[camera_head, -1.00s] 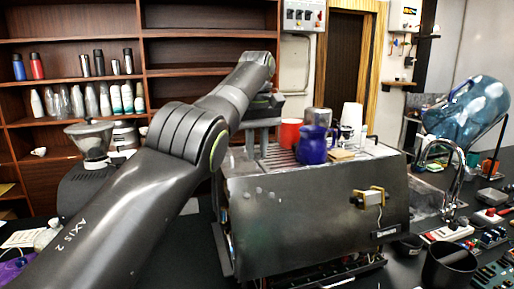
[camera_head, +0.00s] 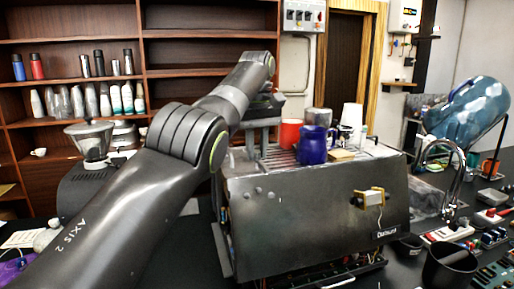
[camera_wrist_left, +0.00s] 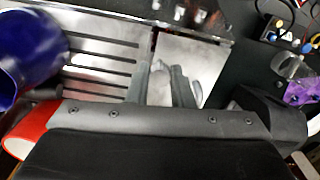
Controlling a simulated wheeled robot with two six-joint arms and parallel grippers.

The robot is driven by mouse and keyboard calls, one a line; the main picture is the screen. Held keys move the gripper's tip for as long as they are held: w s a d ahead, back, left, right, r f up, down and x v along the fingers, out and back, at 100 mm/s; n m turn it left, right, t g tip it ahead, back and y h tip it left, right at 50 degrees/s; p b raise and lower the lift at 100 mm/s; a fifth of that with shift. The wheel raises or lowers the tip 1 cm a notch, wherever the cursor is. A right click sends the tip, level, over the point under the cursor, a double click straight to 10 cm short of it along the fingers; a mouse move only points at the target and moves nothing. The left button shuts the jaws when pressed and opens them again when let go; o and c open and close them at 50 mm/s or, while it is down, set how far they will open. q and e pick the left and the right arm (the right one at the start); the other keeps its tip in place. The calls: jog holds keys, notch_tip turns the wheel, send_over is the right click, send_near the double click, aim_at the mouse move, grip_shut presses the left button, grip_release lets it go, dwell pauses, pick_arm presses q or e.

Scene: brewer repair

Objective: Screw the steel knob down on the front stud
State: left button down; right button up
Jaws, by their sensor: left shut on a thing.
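My left gripper (camera_head: 257,155) reaches down over the left end of the steel brewer (camera_head: 320,215). In the left wrist view its two fingers (camera_wrist_left: 163,75) are a little apart over a shiny plate beside the slatted tray. They are shut on a small grey piece (camera_wrist_left: 160,70), which looks like the steel knob, though blur hides its outline. In the head view the knob is hidden by the gripper and arm. I cannot make out the front stud or whether the knob touches it. My right gripper is not in view.
A blue pitcher (camera_head: 313,146) and a red mug (camera_head: 290,133) stand on the brewer's top, right of my gripper. A faucet (camera_head: 447,165), a blue water bottle (camera_head: 468,108) and a dark cup (camera_head: 449,266) are to the right. Shelves stand behind.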

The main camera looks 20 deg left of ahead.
pick_arm(q)
jog(key=n, duration=0.5)
jog(key=shift+n, duration=0.3)
jog(key=n+p, duration=0.1)
jog(key=n, duration=0.4)
jog(key=shift+w+d+n, duration=0.1)
jog(key=shift+w+n, duration=0.05)
jog(key=shift+n, duration=0.25)
jog(key=n, duration=0.5)
jog(key=shift+w+p, duration=0.1)
jog(key=shift+p, duration=0.2)
jog(key=shift+n, duration=0.4)
